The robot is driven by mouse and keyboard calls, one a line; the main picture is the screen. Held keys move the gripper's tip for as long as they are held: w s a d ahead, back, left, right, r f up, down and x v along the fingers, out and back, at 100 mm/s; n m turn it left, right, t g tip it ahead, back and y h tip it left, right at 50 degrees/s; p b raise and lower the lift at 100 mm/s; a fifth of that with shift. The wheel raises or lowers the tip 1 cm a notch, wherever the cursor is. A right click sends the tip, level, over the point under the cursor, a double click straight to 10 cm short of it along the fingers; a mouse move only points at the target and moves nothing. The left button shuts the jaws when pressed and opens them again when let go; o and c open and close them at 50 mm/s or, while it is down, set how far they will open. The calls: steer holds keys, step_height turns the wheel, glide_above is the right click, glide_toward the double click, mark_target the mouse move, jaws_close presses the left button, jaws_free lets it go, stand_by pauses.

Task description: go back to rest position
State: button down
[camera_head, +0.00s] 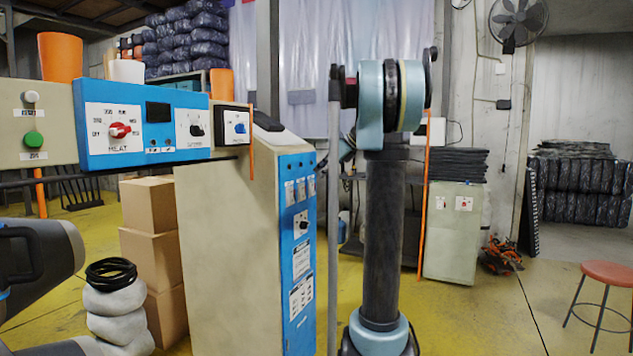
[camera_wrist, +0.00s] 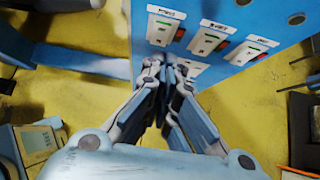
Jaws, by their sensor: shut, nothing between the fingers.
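My gripper (camera_wrist: 166,72) is in the wrist view, with its fingertips together and nothing held between them. The fingertips are in front of the blue side panel (camera_wrist: 225,62) with several switches (camera_wrist: 208,42) on it. I cannot tell whether they touch the panel. In the head view my arm rises at the centre right, and I cannot make out the gripper clearly there. The same kind of switches (camera_head: 300,189) shows on the blue side of the beige cabinet (camera_head: 232,250).
A control box with a red knob (camera_head: 121,130) stands at the left. Cardboard boxes (camera_head: 152,205) are stacked behind the cabinet. A beige cabinet (camera_head: 452,235) and a red stool (camera_head: 608,274) stand to the right. Yellow floor (camera_head: 465,318) is open between my arm and the stool.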

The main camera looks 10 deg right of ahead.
steer(key=shift+s+d+r, duration=0.1)
steer(key=shift+r, duration=0.1)
steer(key=s+a+f+n+g+h, duration=0.1)
steer(key=s+f+n+h, duration=0.1)
steer(key=s+f+n, duration=0.75)
steer(key=s+f+n+g+h, duration=0.1)
steer(key=s+f+n+h, duration=0.15)
steer(key=s+f, duration=0.8)
steer(key=s+a+f+n+g+h, duration=0.1)
steer(key=s+f+n, duration=0.4)
steer(key=s, duration=1)
steer(key=s+d+f+n+h, duration=0.2)
steer(key=s+d+f+n, duration=0.1)
steer(key=s+f+n, duration=0.5)
step_height(320, 180, down, 3)
steer(key=shift+s+d+r, duration=0.1)
steer(key=shift+s+d, duration=0.05)
steer(key=shift+s, duration=0.7)
